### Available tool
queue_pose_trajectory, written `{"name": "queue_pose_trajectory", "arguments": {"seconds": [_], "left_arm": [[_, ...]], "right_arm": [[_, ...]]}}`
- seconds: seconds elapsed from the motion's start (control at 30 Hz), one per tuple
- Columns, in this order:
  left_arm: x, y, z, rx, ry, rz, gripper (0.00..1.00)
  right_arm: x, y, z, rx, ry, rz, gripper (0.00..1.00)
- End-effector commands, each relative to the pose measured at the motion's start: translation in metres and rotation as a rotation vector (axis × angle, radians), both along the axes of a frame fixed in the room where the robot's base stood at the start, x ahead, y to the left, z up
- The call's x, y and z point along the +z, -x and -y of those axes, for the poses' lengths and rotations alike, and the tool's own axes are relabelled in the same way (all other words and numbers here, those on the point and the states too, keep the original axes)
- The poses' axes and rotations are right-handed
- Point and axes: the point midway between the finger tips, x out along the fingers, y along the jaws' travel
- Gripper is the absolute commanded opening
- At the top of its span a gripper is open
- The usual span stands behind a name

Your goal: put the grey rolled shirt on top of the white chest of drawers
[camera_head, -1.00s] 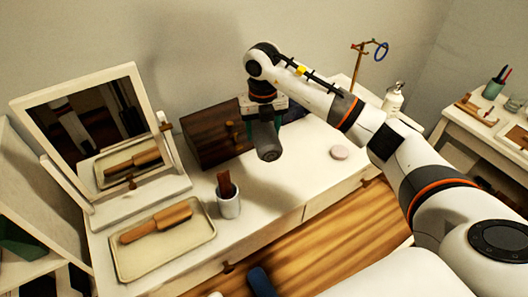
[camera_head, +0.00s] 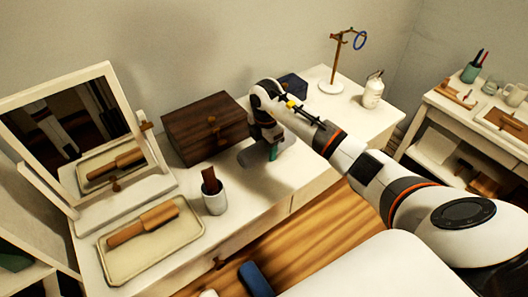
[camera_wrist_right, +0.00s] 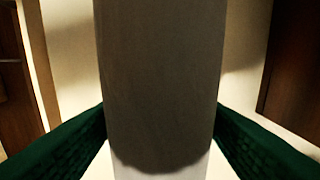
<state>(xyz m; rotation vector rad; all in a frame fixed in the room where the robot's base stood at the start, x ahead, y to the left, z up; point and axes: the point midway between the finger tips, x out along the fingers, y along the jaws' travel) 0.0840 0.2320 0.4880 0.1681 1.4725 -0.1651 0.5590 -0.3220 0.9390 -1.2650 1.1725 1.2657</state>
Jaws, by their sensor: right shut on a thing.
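The grey rolled shirt (camera_head: 250,157) is in my right gripper (camera_head: 272,151), low over the top of the white chest of drawers (camera_head: 250,200). In the right wrist view the grey roll (camera_wrist_right: 160,80) stands between the two green finger pads and fills the middle. My right gripper is shut on it. The roll looks lying or nearly lying in the head view. I cannot tell whether it touches the top. My left gripper is not in view.
Around it stand a dark wooden box (camera_head: 205,127), a white cup (camera_head: 215,198) with a brown item, a tray (camera_head: 188,225) with a brush, a mirror (camera_head: 55,95), a dark blue box (camera_head: 293,84), a ring stand (camera_head: 333,85) and a white bottle (camera_head: 373,92).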

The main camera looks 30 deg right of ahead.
Motion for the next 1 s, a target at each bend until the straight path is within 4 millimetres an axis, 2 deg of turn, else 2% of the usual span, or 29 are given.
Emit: {"name": "queue_pose_trajectory", "arguments": {"seconds": [0.3,0.67,0.7,0.8,1.0], "left_arm": [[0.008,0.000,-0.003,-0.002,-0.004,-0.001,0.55],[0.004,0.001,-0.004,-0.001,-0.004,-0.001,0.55],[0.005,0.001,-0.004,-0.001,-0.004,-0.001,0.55],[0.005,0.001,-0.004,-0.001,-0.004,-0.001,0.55],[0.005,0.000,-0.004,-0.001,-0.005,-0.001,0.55]], "right_arm": [[-0.036,0.000,0.000,0.000,-0.001,-0.001,0.31],[-0.042,0.000,0.000,0.002,0.000,0.000,0.31],[-0.041,0.000,0.000,0.001,0.000,0.000,0.63],[-0.041,0.000,0.000,0.002,0.000,-0.001,0.79],[-0.041,0.000,0.000,0.002,0.000,-0.001,0.80]]}}
